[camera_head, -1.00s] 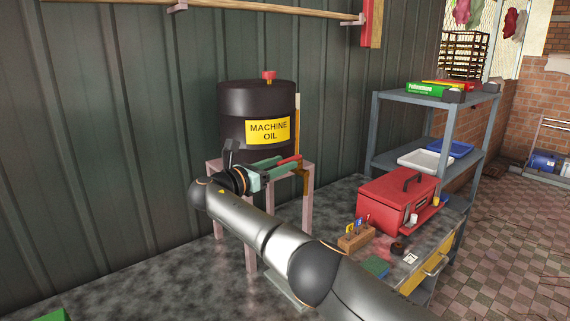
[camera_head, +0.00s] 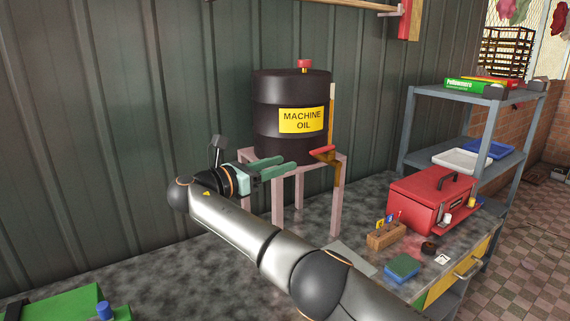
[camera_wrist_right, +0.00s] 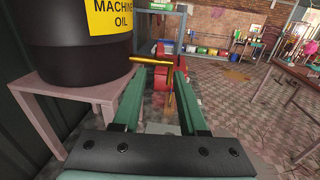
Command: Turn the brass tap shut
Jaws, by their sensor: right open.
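The black machine oil drum (camera_head: 290,98) stands on a pink stand (camera_head: 337,195). The tap is at the drum's lower right, with a red handle (camera_head: 322,153) and a brass spout (camera_head: 336,173). My left gripper is not in view.
A red toolbox (camera_head: 430,199), a wooden tool block (camera_head: 385,236) and a blue-green sponge (camera_head: 402,267) are on the bench at right. A grey shelf (camera_head: 494,130) stands behind. A green object (camera_head: 75,305) is at lower left. A corrugated wall runs behind the drum.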

